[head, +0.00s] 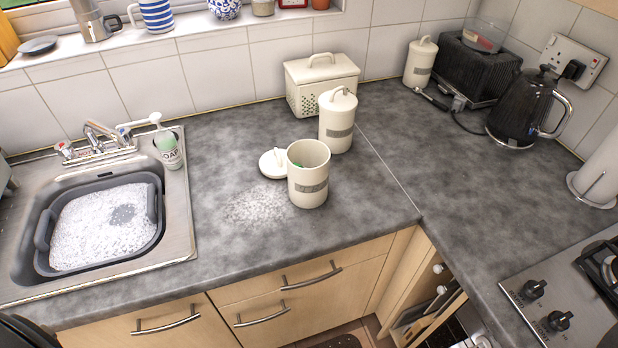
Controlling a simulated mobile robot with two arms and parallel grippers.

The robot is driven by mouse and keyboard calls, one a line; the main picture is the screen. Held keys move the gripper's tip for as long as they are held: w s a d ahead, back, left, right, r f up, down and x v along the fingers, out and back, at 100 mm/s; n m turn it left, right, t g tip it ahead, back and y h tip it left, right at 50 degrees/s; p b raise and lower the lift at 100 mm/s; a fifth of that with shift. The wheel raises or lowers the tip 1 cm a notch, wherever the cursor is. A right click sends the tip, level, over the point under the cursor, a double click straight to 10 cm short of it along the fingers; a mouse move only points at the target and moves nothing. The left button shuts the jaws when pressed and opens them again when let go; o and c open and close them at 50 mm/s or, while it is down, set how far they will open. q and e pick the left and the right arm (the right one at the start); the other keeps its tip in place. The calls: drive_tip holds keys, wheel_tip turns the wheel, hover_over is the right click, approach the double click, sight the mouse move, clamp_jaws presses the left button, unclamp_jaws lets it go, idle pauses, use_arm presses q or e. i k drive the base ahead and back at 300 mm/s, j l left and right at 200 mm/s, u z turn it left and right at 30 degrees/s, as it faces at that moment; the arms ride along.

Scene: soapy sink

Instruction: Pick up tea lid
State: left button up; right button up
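A cream round lid (270,164) with a knob handle lies on the grey worktop. It is just left of an open cream canister (308,188), whose front wall hides part of the lid's right edge or touches it; I cannot tell which. The open canister stands upright, with a grey label band too small to read and something green inside. A second cream canister (337,130) behind it has its lid on. A third lidded canister (420,64) stands at the back right. Neither of my grippers shows in the head view.
White powder or foam (254,207) is spread on the worktop (225,160) left of the open canister. A cream bread bin (307,75) stands behind. The sink with a grey soapy basin (152,230) and soap bottle (167,150) are left; a kettle (522,110) is right.

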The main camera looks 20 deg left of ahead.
sight(272, 164)
drive_tip(key=k+z, duration=0.45)
drive_tip(key=k, duration=0.65)
